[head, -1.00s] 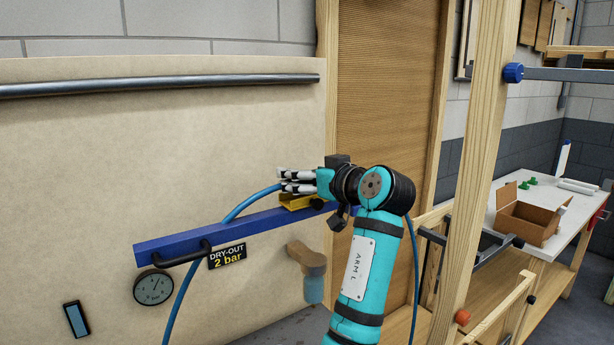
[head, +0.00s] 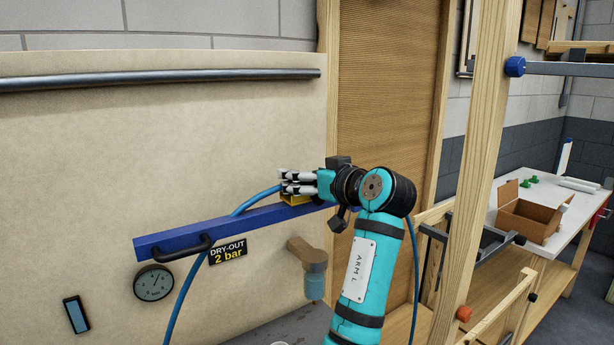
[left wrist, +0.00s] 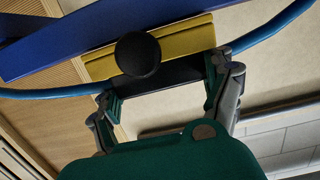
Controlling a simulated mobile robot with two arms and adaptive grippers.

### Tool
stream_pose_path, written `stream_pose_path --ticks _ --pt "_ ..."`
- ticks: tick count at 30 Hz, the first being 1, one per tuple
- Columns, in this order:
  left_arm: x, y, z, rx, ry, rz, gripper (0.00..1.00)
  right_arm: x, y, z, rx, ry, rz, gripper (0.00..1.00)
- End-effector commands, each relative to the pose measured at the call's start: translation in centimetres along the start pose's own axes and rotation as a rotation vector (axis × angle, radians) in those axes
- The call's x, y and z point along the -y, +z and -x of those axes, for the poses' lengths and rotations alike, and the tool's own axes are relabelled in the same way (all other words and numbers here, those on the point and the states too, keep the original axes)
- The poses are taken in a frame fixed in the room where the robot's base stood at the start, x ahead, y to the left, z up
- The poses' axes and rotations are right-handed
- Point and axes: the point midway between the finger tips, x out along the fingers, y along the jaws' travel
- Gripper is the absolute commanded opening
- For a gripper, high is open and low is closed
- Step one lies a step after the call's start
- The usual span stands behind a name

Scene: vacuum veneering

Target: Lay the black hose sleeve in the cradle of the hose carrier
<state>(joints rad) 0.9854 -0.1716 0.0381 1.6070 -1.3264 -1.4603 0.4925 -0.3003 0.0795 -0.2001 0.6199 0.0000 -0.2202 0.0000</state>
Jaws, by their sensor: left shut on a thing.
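My left gripper (head: 284,183) is shut on the black hose sleeve (left wrist: 180,75), seen as a dark band between the fingers in the left wrist view. Blue hose (head: 254,199) runs out from both sides of the grip. The yellow cradle (head: 293,199) is mounted on the blue bar of the hose carrier (head: 180,238), right under the fingers. In the left wrist view the cradle (left wrist: 190,42) lies close along the sleeve, with a round black knob (left wrist: 138,54) in front. I cannot tell whether the sleeve rests in it. My right gripper is not in view.
A pale board with a grey tube (head: 160,79) along its top stands behind. A gauge (head: 153,283) is below. A wooden post (head: 482,150) and a table with a cardboard box (head: 530,220) are right.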

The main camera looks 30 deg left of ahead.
Motion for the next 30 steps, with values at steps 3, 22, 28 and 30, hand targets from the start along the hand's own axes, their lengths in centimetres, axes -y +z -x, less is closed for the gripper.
stream_pose_path --ticks 3,22,28,30 --pt "0.0 0.3 0.0 0.000 0.000 0.000 0.49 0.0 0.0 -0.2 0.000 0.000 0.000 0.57" --pt "0.0 0.5 0.3 0.001 0.001 0.000 1.00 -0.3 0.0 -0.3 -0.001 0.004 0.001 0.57" --pt "-0.1 0.6 3.2 0.001 0.003 0.001 1.00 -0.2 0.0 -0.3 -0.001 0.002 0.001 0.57" --pt "-0.1 0.6 4.4 0.002 0.004 0.001 1.00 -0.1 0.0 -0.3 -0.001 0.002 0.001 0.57"
